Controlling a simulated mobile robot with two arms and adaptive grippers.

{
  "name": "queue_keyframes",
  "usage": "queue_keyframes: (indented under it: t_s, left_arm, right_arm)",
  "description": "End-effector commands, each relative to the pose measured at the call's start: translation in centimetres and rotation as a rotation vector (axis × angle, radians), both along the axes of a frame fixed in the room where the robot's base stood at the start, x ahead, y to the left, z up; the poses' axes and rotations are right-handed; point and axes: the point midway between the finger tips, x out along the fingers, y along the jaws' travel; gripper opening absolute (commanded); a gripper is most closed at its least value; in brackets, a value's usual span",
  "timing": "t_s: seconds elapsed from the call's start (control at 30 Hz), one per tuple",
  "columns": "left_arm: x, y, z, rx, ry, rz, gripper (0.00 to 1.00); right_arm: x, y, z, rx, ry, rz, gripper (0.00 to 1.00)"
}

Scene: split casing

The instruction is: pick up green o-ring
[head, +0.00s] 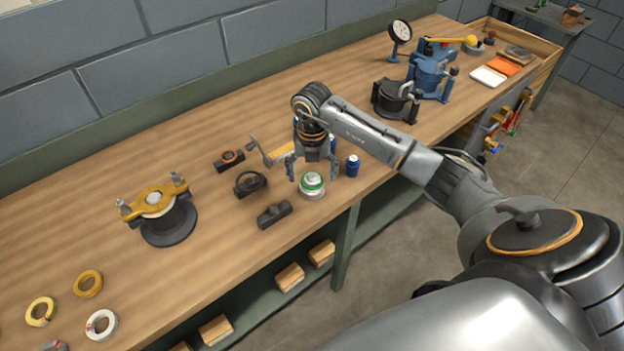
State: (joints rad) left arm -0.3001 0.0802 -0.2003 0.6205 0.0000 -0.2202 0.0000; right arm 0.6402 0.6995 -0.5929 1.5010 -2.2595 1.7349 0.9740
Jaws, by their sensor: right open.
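The green o-ring (312,179) sits around the upper part of a small silvery round part (312,192) near the front edge of the workbench. My right gripper (312,172) points down just above it. Its fingers are spread, one to the left and one to the right of the ring. I cannot tell whether either finger touches it. My left gripper is not in view.
A blue cylinder (352,166) stands close to the right finger. Dark parts (274,213) (250,183) lie to the left. A yellow-topped casing (158,212) stands further left. Black (396,97) and blue (430,75) devices stand to the right.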

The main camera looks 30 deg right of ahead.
Motion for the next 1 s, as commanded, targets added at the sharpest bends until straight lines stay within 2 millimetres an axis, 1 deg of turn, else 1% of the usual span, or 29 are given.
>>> queue_keyframes:
  t_s: [0.67,0.7,0.73,0.8,0.87,0.9,1.0]
  left_arm:
    - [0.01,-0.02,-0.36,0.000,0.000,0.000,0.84]
    - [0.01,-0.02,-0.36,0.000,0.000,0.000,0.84]
    - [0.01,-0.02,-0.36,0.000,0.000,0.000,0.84]
    - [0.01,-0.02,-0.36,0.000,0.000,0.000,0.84]
    - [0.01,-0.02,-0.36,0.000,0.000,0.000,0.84]
    - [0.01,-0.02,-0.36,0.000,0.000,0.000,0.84]
    - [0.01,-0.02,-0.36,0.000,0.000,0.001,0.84]
  right_arm:
    - [0.00,-0.01,-0.46,0.000,0.000,0.000,0.84]
    - [0.00,-0.01,-0.45,0.000,0.000,0.000,0.80]
    - [0.00,-0.01,-0.45,0.000,0.000,0.000,0.74]
    - [0.00,-0.01,-0.45,0.000,0.000,0.000,0.60]
    - [0.00,-0.01,-0.45,0.000,0.000,0.000,0.48]
    - [0.00,-0.01,-0.45,0.000,0.000,0.000,0.46]
    - [-0.01,-0.02,-0.46,0.000,0.000,0.000,0.45]
